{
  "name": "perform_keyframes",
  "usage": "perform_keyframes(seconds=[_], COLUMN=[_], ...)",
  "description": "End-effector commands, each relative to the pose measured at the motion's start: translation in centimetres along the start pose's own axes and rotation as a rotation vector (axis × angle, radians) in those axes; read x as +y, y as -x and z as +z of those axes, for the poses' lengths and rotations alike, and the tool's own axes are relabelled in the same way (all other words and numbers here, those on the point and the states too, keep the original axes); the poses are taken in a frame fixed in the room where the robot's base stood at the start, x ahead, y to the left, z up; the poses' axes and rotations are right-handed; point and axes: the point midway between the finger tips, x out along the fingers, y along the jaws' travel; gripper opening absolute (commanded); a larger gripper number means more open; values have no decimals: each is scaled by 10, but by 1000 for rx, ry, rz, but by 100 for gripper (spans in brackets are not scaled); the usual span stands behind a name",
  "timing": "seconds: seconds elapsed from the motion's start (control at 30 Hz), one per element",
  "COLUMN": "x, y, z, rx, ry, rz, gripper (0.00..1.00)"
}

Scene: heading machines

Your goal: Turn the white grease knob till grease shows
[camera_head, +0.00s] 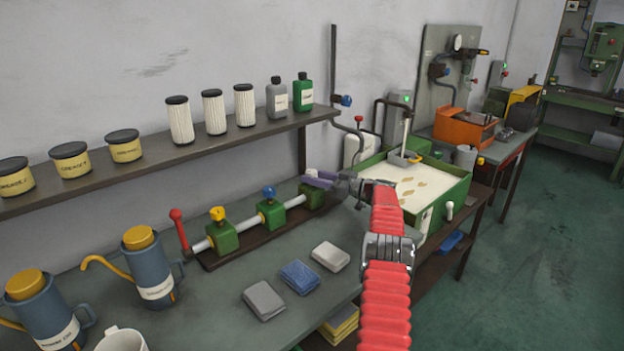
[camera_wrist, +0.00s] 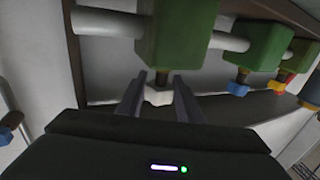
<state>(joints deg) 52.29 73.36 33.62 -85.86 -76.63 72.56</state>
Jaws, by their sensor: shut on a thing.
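A manifold of green blocks on a grey pipe lies on the workbench, with a yellow knob (camera_head: 217,213) and a blue knob (camera_head: 269,191) on two of them. The rightmost green block (camera_head: 312,196) is at my gripper (camera_head: 318,181). In the wrist view the white knob (camera_wrist: 159,97) sits on a short dark stem out of its green block (camera_wrist: 175,38). My gripper (camera_wrist: 158,92) is shut on the white knob, one finger at each side. In the head view the fingers mostly cover the knob. I see no grease at this block.
A red-handled lever (camera_head: 178,229) stands at the manifold's left end. Blue-grey oil cans (camera_head: 152,272) are left of it. A green tub (camera_head: 449,196) of pale liquid is at right. A shelf (camera_head: 200,148) with containers hangs above.

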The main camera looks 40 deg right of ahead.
Motion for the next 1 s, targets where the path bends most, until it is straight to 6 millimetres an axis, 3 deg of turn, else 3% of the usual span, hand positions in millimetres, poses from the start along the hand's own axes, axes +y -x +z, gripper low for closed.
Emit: perform_keyframes(seconds=[0.63,0.67,0.9,1.0], x=[-1,-1,0,0], y=[-2,-2,-1,-1], z=[-2,-2,-1,-1], rx=[2,2,1,1], ry=[2,2,1,1], rz=[-22,-22,-19,-19], gripper=[10,34,51,52])
